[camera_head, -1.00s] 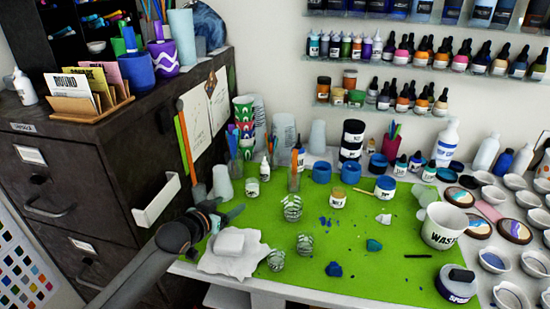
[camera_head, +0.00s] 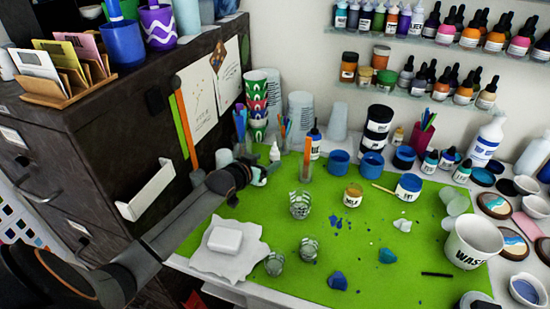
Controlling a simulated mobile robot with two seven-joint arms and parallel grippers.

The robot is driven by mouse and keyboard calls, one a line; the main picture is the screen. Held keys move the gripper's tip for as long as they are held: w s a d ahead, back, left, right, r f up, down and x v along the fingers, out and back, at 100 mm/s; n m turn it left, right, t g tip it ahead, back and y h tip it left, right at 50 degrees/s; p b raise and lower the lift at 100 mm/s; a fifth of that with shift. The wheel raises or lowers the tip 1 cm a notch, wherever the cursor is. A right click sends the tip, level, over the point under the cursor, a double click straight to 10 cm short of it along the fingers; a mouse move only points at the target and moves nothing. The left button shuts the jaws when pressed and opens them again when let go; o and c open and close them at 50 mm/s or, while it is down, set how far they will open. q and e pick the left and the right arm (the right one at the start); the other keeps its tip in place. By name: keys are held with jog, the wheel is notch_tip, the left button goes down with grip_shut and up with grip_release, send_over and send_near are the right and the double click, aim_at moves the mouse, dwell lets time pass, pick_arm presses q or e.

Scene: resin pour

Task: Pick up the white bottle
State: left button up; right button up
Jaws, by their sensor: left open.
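A small white bottle (camera_head: 274,153) with a narrow tip stands upright near the back left of the green mat (camera_head: 330,272). My left gripper (camera_head: 262,174) is open, just in front of the bottle and slightly to its left in the picture. I cannot tell whether the fingers touch anything; the gripper hides the spot where a small labelled jar stood. A larger white bottle (camera_head: 487,141) with a label stands at the back right, far from the gripper. My right gripper is not in view.
A clear cup with an orange stick (camera_head: 306,160) and a dark-capped bottle (camera_head: 315,140) stand right of the small bottle. Stacked patterned cups (camera_head: 257,105) stand behind it. A white block (camera_head: 225,240) lies on paper in front. A dark cabinet (camera_head: 110,150) borders the left.

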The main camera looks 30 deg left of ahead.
aim_at(272, 156)
pick_arm(q)
jog(key=shift+r+x, duration=0.15)
jog(key=shift+x, duration=1.4)
jog(key=shift+r+x, duration=0.2)
jog(key=shift+x, duration=1.35)
jog(key=shift+w, duration=0.1)
grip_shut()
